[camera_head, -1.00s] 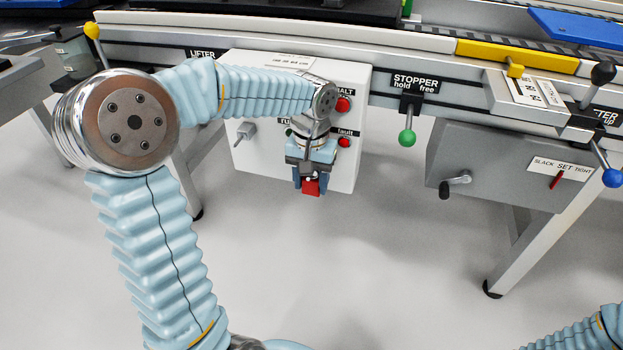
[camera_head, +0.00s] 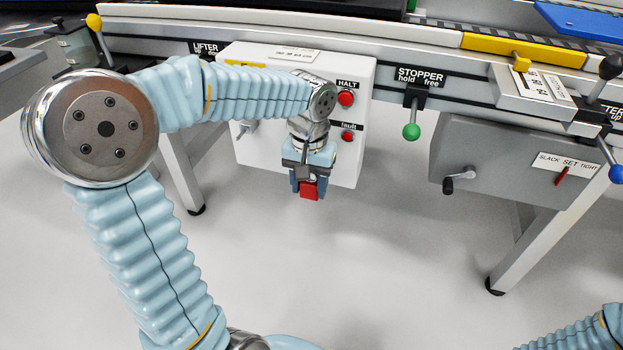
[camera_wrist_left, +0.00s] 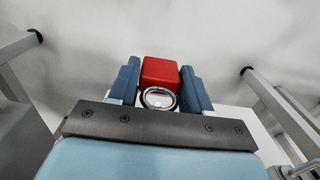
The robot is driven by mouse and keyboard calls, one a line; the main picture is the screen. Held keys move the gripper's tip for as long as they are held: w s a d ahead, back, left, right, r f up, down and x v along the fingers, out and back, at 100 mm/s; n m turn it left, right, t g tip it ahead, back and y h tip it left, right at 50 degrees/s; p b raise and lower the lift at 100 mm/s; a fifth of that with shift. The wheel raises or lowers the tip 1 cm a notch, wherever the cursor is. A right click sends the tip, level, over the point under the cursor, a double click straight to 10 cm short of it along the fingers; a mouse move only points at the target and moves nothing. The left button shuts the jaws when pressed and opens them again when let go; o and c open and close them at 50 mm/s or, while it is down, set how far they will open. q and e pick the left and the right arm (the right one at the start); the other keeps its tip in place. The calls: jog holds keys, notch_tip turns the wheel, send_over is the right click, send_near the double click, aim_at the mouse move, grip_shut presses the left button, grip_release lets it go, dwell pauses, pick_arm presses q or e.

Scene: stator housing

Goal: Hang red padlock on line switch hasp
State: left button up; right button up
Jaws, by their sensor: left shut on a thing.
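The red padlock (camera_head: 309,191) is held between the fingers of my left gripper (camera_head: 309,182), in front of the lower part of the white control box (camera_head: 348,177). In the left wrist view the padlock (camera_wrist_left: 160,72) sits between the two blue fingers of my left gripper (camera_wrist_left: 159,84), with its silver shackle ring (camera_wrist_left: 158,97) toward the wrist. A grey lever switch (camera_head: 245,128) shows on the left of the box, partly behind my arm. I cannot make out the hasp; my left arm covers the middle of the box. My right gripper is out of view.
The box carries a red HALT button (camera_head: 346,98) and a red fault button (camera_head: 347,137). To its right are a green stopper knob (camera_head: 411,131) and a grey box with a crank (camera_head: 459,178). The floor below is clear.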

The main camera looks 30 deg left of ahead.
pick_arm(q)
jog(key=shift+s, duration=0.15)
jog(key=s+d, duration=0.1)
jog(key=s, duration=0.5)
jog(key=shift+d+r+b, duration=0.2)
jog(key=shift+d+b, duration=0.05)
jog(key=shift+b, duration=0.1)
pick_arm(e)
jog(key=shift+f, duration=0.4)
pick_arm(q)
jog(key=shift+w, duration=0.1)
